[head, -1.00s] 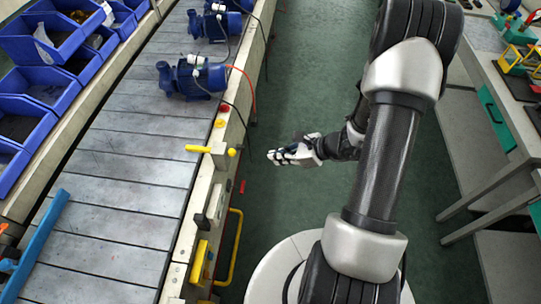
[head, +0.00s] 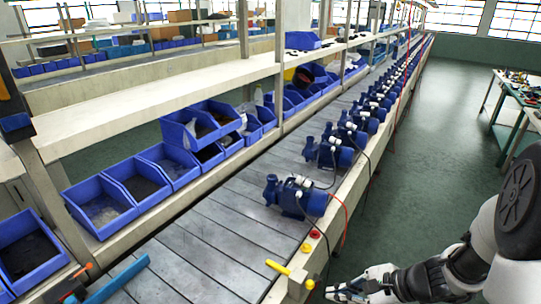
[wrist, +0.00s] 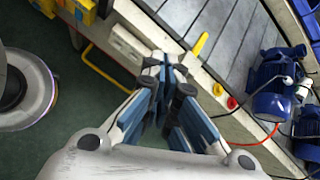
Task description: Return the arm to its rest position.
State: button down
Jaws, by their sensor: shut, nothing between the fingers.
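My gripper (head: 345,291) is at the bottom right of the head view, with my arm running off to the lower right. It is over the floor just right of the conveyor's edge. In the wrist view my gripper (wrist: 172,68) shows its fingers drawn together at the tips with nothing between them. Beyond the fingertips lies the conveyor's side rail with a yellow lever (wrist: 201,45). The gripper looks apart from the rail.
Blue pumps (head: 297,196) stand in a row along the conveyor (head: 213,232). Blue bins (head: 100,200) line its far side. A red button (head: 315,234) sits on the near rail. A workbench (head: 528,108) stands at right. The green floor (head: 430,150) between is clear.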

jog(key=s+a+r+n+g+h, duration=0.25)
jog(key=s+a+r+n, duration=0.35)
jog(key=s+r+n, duration=0.3)
jog(key=s+d+r+n+t+h, duration=0.2)
jog(key=s+r+n+t+h, duration=0.1)
jog(key=s+r+n+h, duration=0.2)
notch_tip(320, 180, up, 3)
jog(key=s+n, duration=0.2)
jog(key=n, duration=0.2)
jog(key=shift+s+d+r+n, duration=0.2)
jog(key=shift+s+d+n, duration=0.05)
jog(key=shift+d+n, duration=0.15)
jog(key=shift+h, duration=0.25)
